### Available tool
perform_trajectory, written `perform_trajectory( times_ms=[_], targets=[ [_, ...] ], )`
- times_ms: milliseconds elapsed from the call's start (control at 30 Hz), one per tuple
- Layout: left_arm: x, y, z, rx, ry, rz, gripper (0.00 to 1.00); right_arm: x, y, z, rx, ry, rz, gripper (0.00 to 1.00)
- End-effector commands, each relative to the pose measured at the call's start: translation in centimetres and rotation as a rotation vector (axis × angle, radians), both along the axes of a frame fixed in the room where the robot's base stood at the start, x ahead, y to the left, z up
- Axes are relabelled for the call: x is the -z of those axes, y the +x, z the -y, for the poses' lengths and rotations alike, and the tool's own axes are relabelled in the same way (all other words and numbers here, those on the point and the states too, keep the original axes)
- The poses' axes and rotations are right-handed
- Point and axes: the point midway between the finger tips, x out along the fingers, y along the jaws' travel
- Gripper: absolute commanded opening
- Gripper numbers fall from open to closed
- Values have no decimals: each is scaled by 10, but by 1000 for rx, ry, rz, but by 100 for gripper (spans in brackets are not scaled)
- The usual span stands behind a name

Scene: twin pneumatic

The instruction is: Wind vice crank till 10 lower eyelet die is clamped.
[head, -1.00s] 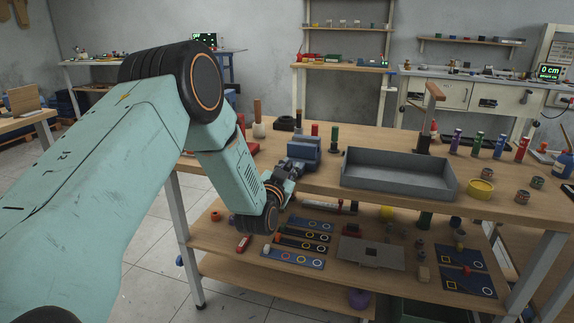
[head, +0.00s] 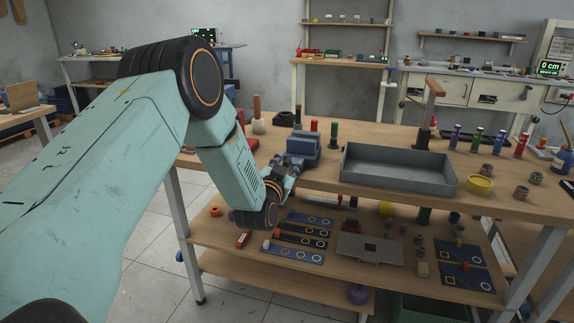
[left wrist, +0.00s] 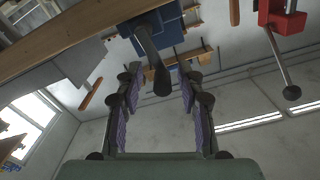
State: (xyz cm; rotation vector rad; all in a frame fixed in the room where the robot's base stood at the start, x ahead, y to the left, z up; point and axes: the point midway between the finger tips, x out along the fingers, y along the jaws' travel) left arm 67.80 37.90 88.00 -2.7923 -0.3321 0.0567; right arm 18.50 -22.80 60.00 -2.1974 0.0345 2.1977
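The blue vice (head: 303,150) stands at the near edge of the workbench, left of the grey tray. In the left wrist view its blue body (left wrist: 165,32) is at the top, with the dark crank (left wrist: 155,68) reaching down between my fingers. My left gripper (head: 285,170) is in front of the vice. In the left wrist view its purple-padded fingers (left wrist: 158,75) stand apart on either side of the crank, with gaps visible. I cannot make out the 10 lower eyelet die or the jaw contact. My right gripper is not in view.
The grey tray (head: 398,188) stands right of the vice. A red device with a ball-ended lever (left wrist: 285,18) is to one side in the left wrist view. The lower shelf (head: 225,268) holds marked strips and small parts.

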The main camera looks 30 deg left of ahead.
Motion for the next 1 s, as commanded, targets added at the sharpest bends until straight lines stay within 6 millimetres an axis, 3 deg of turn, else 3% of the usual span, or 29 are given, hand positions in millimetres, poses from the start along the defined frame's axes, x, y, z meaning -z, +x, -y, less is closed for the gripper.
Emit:
perform_trajectory(
  times_ms=[267, 800, 1000],
  targets=[
    [0, -20, 5, -1, -1, -2, 38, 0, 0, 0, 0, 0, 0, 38],
    [0, -106, 26, -2, -1, -1, 38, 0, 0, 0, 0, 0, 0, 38],
    [0, -116, 29, 0, 0, 0, 38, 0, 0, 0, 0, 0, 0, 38]
  ],
)
